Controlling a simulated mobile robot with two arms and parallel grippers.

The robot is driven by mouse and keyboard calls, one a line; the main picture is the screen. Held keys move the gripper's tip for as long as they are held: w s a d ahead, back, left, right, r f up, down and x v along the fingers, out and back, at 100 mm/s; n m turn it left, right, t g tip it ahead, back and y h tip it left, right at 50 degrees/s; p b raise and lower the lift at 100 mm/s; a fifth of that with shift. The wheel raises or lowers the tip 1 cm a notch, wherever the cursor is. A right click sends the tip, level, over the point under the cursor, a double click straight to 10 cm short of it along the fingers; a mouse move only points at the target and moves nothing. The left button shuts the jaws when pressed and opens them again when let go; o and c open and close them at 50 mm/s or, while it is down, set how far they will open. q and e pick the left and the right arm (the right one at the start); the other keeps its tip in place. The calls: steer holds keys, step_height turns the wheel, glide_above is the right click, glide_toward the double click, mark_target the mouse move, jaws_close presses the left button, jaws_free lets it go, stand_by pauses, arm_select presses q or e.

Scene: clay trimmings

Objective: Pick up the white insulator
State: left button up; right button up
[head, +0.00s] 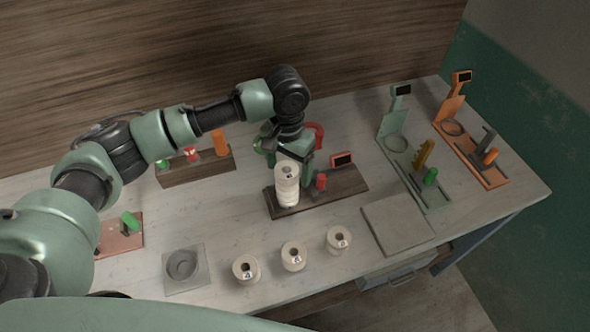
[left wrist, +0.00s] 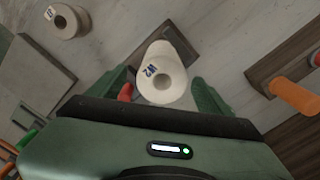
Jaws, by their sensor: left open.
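A white, ribbed insulator (head: 287,187) stands on a dark wooden board (head: 337,192) near the middle of the table. In the left wrist view its hollow end and a "W2" label show on the white insulator (left wrist: 163,72). My left gripper (left wrist: 166,88) is open, with one green finger on each side of the insulator's near end. I cannot tell whether the fingers touch it. In the head view the left gripper (head: 293,160) is just behind the insulator, which partly hides it. My right gripper is not in view.
Three short cream spools (head: 293,255) stand at the front edge. The board also bears a red peg (head: 321,181) and a small dark display (head: 342,159). A grey square plate (head: 398,222) lies to the right. Green and orange stands (head: 470,153) are farther right.

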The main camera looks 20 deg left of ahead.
arm_select(q)
steer(key=f, duration=0.1)
steer(key=f+p, duration=0.1)
steer(key=shift+s+f, duration=0.2)
steer(key=shift+f, duration=0.15)
step_height(320, 180, down, 4)
steer(key=shift+a+r+p, duration=0.1)
steer(key=shift+a+p, duration=0.05)
steer(key=shift+p, duration=0.6)
steer(key=shift+w+f, duration=0.1)
steer(key=shift+f, duration=0.35)
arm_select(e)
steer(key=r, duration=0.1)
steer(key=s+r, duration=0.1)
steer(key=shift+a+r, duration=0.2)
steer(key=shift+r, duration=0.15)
arm_select(q)
steer(key=c, duration=1.5)
jaws_close()
steer(key=shift+r, duration=0.1)
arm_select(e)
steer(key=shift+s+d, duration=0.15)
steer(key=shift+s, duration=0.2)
